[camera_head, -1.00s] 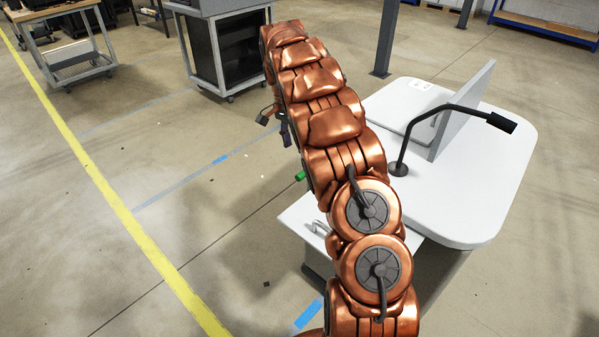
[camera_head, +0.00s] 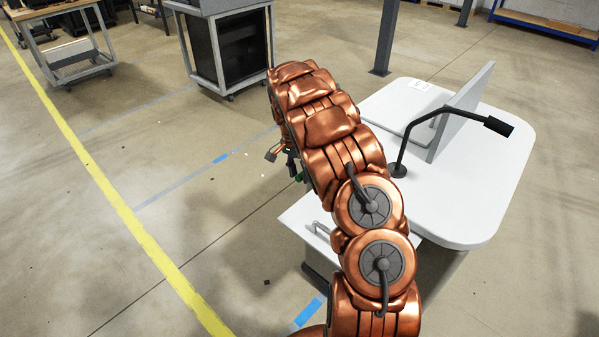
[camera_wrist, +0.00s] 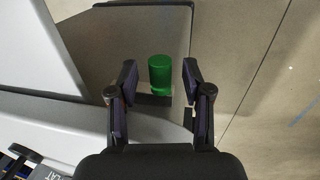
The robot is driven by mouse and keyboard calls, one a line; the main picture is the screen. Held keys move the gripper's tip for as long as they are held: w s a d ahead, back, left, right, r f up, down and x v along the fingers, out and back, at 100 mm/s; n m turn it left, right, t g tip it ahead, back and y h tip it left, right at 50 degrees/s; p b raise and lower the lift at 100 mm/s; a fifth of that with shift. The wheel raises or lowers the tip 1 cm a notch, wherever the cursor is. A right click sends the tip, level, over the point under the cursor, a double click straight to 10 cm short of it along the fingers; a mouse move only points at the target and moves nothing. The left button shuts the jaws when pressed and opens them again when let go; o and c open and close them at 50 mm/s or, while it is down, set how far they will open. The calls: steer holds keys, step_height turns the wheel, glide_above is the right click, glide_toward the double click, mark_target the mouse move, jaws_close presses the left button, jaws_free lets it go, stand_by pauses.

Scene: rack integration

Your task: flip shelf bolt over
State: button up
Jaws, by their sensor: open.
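A bright green cylinder (camera_wrist: 159,72), which I take to be the shelf bolt's end, stands between the spread fingertips of my gripper (camera_wrist: 160,82) in the wrist view. A gap shows on either side of it, so the fingers do not appear to clasp it. A dark flat piece lies just below the cylinder; I cannot tell how they join. In the head view only a small green patch (camera_head: 299,178) shows beside my copper arm, which hides most of the gripper there.
A white desk (camera_head: 480,190) with an upright panel (camera_head: 461,110) and a black lamp (camera_head: 440,115) stands right of my arm. A grey rack cart (camera_head: 228,50) stands behind.

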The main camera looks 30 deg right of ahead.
steer(key=shift+c, duration=0.3)
jaws_close()
stand_by(0.4)
